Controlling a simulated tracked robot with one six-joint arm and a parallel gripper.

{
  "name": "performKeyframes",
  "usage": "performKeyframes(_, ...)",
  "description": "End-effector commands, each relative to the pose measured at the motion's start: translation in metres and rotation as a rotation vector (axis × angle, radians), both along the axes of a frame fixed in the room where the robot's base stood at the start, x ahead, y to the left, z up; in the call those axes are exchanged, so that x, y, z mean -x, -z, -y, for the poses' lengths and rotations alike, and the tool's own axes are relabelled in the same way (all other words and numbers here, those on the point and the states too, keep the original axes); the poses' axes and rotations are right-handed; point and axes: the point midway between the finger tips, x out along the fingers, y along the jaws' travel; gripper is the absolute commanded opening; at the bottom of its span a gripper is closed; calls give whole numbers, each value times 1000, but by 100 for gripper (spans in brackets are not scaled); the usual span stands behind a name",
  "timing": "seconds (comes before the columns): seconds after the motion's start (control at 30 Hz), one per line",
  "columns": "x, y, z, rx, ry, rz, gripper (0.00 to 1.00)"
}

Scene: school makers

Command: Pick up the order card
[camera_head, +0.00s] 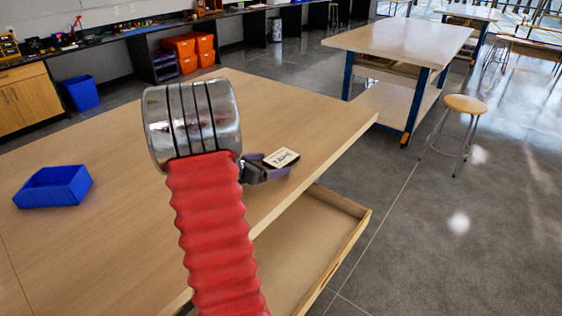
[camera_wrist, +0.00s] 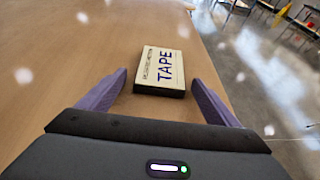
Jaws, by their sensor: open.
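The order card (camera_wrist: 160,70) is a small cream block with dark edges, with "TAPE" printed on it in large dark letters. In the head view the card (camera_head: 281,157) lies near the right edge of the wooden table. My gripper (camera_wrist: 158,80) is open, with its purple fingers spread. In the wrist view the card lies ahead of and partly between the fingertips. In the head view my gripper (camera_head: 273,160) is just left of and below the card, and my red arm sleeve hides part of the table.
A blue open bin (camera_head: 53,187) stands on the left of the wooden table (camera_head: 110,250). An open shelf or drawer (camera_head: 318,238) shows below the table's right edge. A stool (camera_head: 465,105) and another workbench (camera_head: 400,40) stand beyond. The tabletop around the card looks clear.

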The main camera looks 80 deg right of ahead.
Motion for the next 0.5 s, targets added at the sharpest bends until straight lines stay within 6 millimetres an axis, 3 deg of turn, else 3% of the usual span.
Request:
performKeyframes(0.23, 0, 0, 0, 0, 0, 0, 84)
performKeyframes(0.5, 0, 0, 0, 0, 1, 0, 65)
